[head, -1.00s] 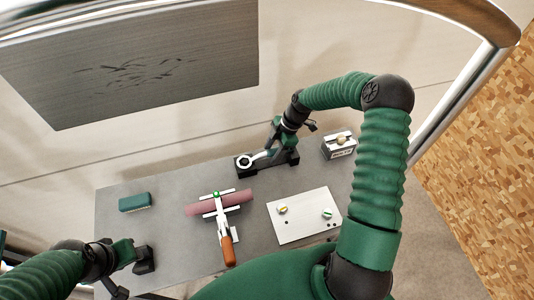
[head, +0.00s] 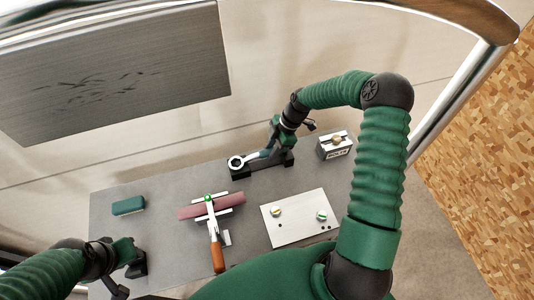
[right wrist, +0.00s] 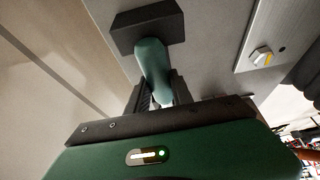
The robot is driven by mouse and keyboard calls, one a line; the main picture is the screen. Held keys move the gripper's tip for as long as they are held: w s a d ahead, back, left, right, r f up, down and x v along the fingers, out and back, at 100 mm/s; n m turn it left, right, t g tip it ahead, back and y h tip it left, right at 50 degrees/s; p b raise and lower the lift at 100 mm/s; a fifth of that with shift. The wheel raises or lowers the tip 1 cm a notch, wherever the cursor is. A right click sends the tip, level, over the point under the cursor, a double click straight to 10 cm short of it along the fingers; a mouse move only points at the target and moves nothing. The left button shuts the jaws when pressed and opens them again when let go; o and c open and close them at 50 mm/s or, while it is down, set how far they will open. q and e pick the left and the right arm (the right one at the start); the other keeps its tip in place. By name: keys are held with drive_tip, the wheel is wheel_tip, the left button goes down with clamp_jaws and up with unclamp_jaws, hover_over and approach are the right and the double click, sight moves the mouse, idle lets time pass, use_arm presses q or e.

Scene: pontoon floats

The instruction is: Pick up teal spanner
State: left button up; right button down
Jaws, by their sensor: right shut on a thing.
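The teal spanner (head: 254,157) lies across a black holder (head: 284,161) at the back of the grey bench, its pale ring end at the left. My right gripper (head: 272,152) is at the spanner's handle end. In the right wrist view the spanner's teal handle (right wrist: 153,66) runs between the two dark fingers, and my right gripper (right wrist: 160,96) is shut on it. The handle's far part rests at a dark block of the holder (right wrist: 146,27). I cannot see a clear gap below the spanner. My left gripper (head: 134,260) hangs at the front left, its jaws unclear.
A large grey panel (head: 110,65) stands behind.

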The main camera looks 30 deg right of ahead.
drive_tip(key=shift+d, duration=0.15)
drive_tip(key=shift+a+r, duration=0.15)
drive_tip(key=shift+a, duration=0.3)
use_arm(q)
drive_tip(key=shift+a, duration=0.25)
use_arm(e)
drive_tip(key=shift+d, duration=0.1)
use_arm(q)
drive_tip(key=shift+d, duration=0.2)
use_arm(e)
drive_tip(key=shift+d, duration=0.15)
